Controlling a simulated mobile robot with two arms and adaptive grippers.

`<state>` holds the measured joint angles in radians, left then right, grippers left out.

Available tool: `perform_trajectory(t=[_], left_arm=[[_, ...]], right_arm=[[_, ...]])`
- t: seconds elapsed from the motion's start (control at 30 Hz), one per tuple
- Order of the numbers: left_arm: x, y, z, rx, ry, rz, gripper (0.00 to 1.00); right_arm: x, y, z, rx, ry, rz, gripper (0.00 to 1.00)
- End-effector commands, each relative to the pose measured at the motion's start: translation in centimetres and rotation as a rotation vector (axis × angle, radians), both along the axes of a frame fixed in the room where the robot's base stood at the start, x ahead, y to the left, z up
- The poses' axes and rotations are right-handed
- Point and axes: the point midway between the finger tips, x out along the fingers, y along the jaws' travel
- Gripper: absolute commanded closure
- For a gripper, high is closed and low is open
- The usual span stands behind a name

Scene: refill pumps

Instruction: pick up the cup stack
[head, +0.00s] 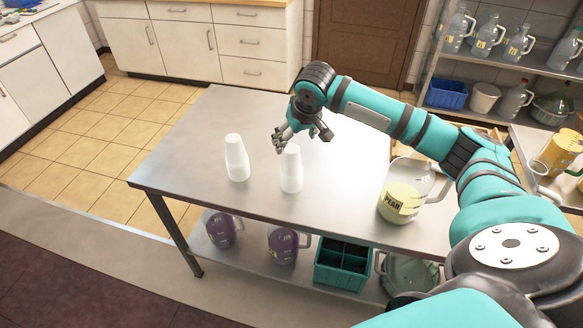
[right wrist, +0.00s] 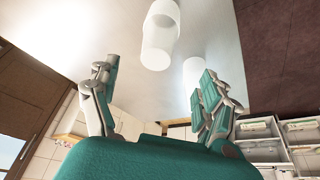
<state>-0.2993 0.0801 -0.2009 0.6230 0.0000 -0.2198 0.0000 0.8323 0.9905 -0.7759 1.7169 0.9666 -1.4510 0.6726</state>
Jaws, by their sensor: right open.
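Two white cup stacks stand upright on the steel table (head: 215,120): the left cup stack (head: 237,157) and the right cup stack (head: 291,168). My right gripper (head: 299,138) is open and empty, just behind and above the right cup stack. From the head view I cannot tell whether it touches that stack. In the right wrist view, one white stack (right wrist: 158,35) shows in the gap between the spread fingers (right wrist: 160,68), and another (right wrist: 192,75) is partly hidden behind the right-hand finger. My left gripper is not in view.
A jug of yellow-green liquid labelled PEAR (head: 399,202) stands at the table's right. Purple jugs (head: 283,244) and a teal divided crate (head: 342,262) sit on the shelf below. The tabletop left of the cups is clear.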

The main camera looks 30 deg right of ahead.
Motion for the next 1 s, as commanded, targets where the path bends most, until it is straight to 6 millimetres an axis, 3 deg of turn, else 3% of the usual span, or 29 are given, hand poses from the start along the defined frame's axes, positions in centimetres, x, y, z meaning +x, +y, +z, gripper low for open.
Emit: perform_trajectory(t=[0.2,0.43,0.7,1.0], left_arm=[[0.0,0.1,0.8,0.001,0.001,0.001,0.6],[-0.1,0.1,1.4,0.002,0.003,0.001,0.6],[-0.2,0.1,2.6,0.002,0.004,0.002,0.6],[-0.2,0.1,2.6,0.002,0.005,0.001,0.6]], right_arm=[[1.3,-0.1,-3.2,0.001,0.002,0.0,0.2],[1.9,-0.4,-4.6,0.0,0.001,0.0,0.2],[3.2,-1.0,-8.2,0.001,0.001,0.0,0.2],[3.4,-1.1,-8.8,0.0,-0.001,0.002,0.2]])
